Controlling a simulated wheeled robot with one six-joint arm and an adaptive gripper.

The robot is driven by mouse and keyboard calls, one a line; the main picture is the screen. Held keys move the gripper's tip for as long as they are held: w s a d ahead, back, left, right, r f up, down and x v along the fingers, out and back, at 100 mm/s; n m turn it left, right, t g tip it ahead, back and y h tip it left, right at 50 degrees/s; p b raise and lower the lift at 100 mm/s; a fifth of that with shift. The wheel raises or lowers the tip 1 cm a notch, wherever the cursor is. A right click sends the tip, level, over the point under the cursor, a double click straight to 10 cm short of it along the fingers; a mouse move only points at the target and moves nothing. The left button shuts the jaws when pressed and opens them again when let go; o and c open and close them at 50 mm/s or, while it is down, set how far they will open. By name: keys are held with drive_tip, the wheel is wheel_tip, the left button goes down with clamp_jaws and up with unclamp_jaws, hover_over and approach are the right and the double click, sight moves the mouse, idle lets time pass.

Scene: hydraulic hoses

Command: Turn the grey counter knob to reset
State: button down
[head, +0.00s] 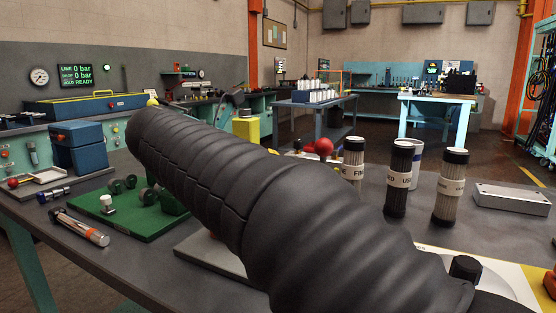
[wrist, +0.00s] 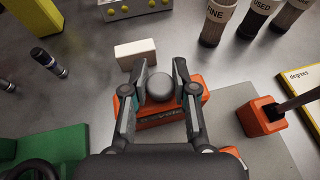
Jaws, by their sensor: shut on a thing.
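The grey counter knob (wrist: 160,89) is a round, smooth ball-like cap on the orange counter (wrist: 185,105), in the middle of the wrist view. The counter's front carries a label that I cannot read fully. My gripper (wrist: 160,74) is shut on the knob, one finger on its left and one on its right. The fingers cover parts of the counter. In the head view my sleeved arm hides the gripper, the knob and the counter.
A white block (wrist: 136,54) lies behind the counter. An orange block with a dark lever (wrist: 262,116) stands to its right. Labelled cylinders (head: 398,180) stand at the back right. A green tray (head: 120,210) with fittings lies left. A red ball (head: 323,146) shows beyond my arm.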

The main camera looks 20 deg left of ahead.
drive_tip(key=shift+m+h, duration=0.3)
drive_tip(key=c, duration=0.9)
unclamp_jaws()
drive_tip(key=v, duration=1.2)
drive_tip(key=shift+r, duration=0.15)
